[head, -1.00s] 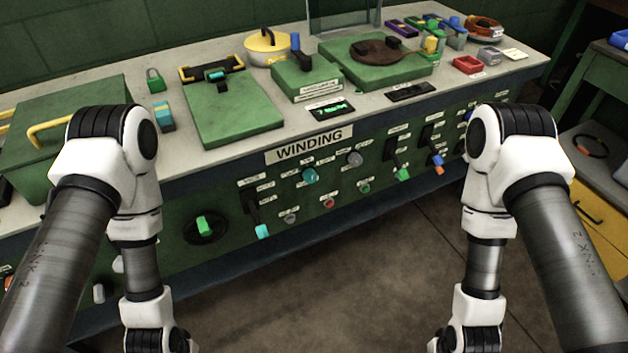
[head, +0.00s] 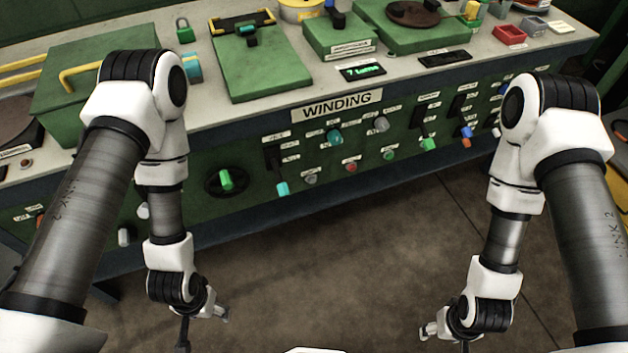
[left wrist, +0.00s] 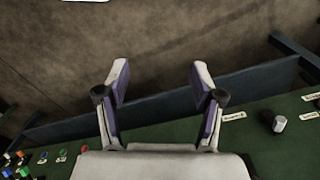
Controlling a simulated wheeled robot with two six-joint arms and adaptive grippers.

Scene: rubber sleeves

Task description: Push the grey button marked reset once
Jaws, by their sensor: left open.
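A small grey round button (head: 310,178) sits on the green front panel (head: 250,205) under the WINDING sign, left of a red button (head: 351,167) and a green button (head: 388,155). The small labels are too blurred to read, so I cannot confirm which says reset. My left gripper (head: 203,330) hangs low in front of the bench, well below the button and apart from it. In the left wrist view its two fingers (left wrist: 160,80) are spread and empty. My right gripper (head: 440,333) hangs low at right, its fingers partly cut off by the frame.
A teal knob (head: 334,136) and a larger grey knob (head: 381,124) sit above the buttons. A slider with a teal handle (head: 282,188) and a green-handled dial (head: 226,180) are to the left. The floor (head: 370,250) before the bench is clear.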

